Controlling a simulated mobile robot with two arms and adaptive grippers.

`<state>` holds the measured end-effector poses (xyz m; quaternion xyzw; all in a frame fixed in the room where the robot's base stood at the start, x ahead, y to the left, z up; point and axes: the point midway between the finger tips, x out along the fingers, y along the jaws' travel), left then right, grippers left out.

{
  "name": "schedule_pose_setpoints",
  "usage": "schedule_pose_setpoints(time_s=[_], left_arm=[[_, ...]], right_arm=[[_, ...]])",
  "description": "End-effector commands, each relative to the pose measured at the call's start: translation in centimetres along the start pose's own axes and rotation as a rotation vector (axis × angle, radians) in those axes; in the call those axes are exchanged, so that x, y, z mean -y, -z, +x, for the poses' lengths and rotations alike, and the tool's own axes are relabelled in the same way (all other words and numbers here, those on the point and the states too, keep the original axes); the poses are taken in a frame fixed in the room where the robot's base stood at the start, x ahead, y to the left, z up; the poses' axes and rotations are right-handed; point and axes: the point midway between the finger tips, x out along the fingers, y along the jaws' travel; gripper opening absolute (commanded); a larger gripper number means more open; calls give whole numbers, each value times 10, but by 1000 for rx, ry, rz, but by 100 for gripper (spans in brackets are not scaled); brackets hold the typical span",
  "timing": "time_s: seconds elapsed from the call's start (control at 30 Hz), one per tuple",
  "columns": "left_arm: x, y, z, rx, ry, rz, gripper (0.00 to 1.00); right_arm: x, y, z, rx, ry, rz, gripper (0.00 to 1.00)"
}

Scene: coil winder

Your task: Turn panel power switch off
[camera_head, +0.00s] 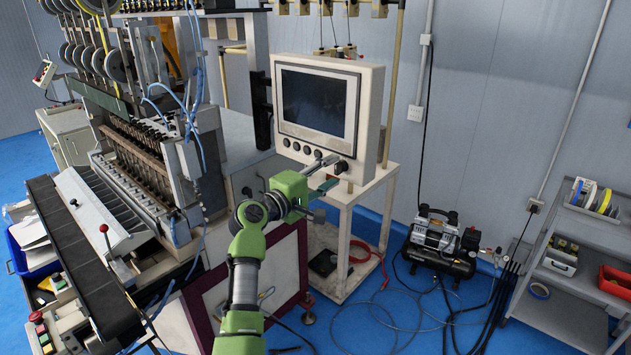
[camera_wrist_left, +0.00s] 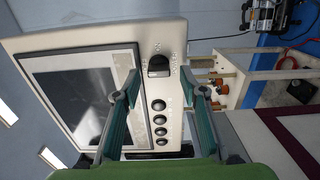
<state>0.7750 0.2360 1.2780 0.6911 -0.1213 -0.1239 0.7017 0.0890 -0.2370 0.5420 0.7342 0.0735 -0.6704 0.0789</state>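The control panel (camera_head: 371,98) is a cream box with a dark screen (camera_head: 313,100). Along its lower edge sit several round black buttons and, at the right end, a larger black rotary switch (camera_head: 341,167). In the left wrist view the power switch (camera_wrist_left: 159,66) shows beside a column of black buttons (camera_wrist_left: 160,120). My left gripper (camera_head: 331,173) is at the panel's lower right corner. In the wrist view its teal-padded fingers (camera_wrist_left: 160,77) are open, one on each side of the switch. Contact with the switch cannot be told. My right gripper is out of view.
The panel stands on a cream frame table (camera_head: 345,230). The coil winder (camera_head: 135,170) fills the left side. An air compressor (camera_head: 440,240) sits on the blue floor to the right, near a grey shelf cart (camera_head: 580,260). Hoses and cables lie on the floor between.

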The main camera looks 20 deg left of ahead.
Motion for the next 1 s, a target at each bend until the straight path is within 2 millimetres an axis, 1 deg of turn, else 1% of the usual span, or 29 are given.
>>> schedule_pose_setpoints(time_s=[0.17,0.4,0.5,0.6,0.7,1.0], left_arm=[[2,1,-30,-3,2,2,39],[2,1,-79,-2,3,2,39],[1,1,-96,-2,2,1,39],[1,1,-106,-2,2,0,39],[1,0,-111,0,1,-2,39],[0,0,-113,0,1,-2,39]], right_arm=[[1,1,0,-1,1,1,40],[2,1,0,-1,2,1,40],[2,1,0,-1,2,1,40],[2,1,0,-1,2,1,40],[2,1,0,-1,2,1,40],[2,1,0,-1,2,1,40]])
